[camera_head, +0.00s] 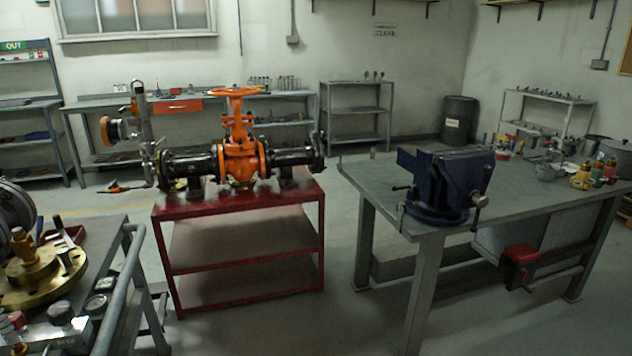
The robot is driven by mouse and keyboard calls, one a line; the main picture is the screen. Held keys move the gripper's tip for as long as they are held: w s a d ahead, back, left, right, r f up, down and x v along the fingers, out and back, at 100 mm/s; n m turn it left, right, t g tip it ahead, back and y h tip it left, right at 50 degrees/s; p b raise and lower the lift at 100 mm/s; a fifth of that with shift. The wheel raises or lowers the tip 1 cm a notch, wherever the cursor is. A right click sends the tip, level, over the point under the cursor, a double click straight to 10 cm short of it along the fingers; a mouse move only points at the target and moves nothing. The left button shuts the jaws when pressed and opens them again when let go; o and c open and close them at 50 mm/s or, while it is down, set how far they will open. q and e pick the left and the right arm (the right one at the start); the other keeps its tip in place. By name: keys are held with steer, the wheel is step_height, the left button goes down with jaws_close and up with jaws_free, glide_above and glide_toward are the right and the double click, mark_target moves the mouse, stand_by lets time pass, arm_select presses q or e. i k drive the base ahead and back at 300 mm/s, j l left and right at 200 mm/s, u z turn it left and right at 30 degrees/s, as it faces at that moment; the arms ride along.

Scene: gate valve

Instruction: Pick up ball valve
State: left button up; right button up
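I cannot clearly single out a ball valve. Several small fittings with yellow, green and red parts (582,178) stand at the right end of the grey workbench (375,185); they are too small to tell which, if any, is a ball valve. A large orange gate valve (240,158) with a handwheel sits between black flanged pipes on a red cart (240,205). Neither of my grippers is in view.
A blue bench vise (447,185) is at the workbench's near left. A trolley with a tubular handle (122,285) at the lower left carries a brass flange (42,278) and gauges. Open floor (340,300) lies between the red cart and workbench. Shelves line the back wall.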

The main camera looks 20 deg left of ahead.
mark_target(22, 243)
steer(key=i+u, duration=0.15)
steer(key=u, duration=0.2)
steer(key=i+l+u, duration=0.1)
steer(key=u, duration=0.3)
steer(key=i+l+u, duration=0.15)
steer(key=u, duration=0.2)
steer(key=i+l+u, duration=0.1)
steer(key=u, duration=0.4)
steer(key=i+l+u, duration=0.25)
steer(key=u, duration=0.25)
steer(key=i+l+u, duration=0.25)
steer(key=u, duration=0.2)
steer(key=i+l+u, duration=0.1)
steer(key=l+u, duration=0.2)
steer(key=u, duration=0.2)
